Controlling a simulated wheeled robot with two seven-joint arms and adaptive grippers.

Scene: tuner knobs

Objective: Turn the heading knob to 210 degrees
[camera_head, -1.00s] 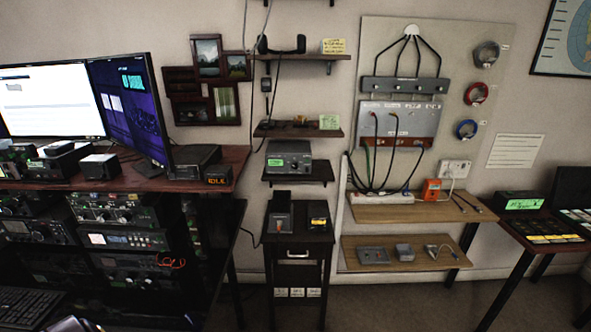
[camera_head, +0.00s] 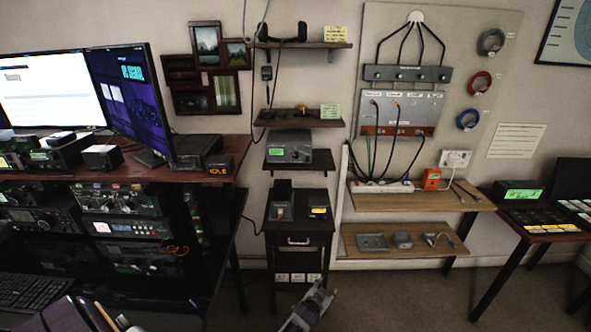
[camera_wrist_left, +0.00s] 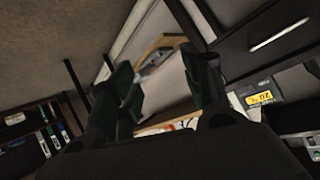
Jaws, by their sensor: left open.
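My left gripper (camera_head: 320,291) shows at the bottom centre of the head view, low in front of the small black cabinet. In the left wrist view its two dark fingers (camera_wrist_left: 160,85) stand apart with nothing between them. A grey box (camera_head: 288,148) with a small green display and what looks like a round knob sits on the middle wall shelf, well above the gripper. I cannot tell any heading marks or knob angle at this size, nor which control is the heading knob. My right gripper is in neither view.
The black cabinet (camera_head: 300,226) stands below the grey box's shelf. The radio desk (camera_head: 215,178) with monitors is on the left. Wooden shelves (camera_head: 420,203) with cables are on the right. A table (camera_head: 540,222) with a green-lit display is at far right. Floor between is clear.

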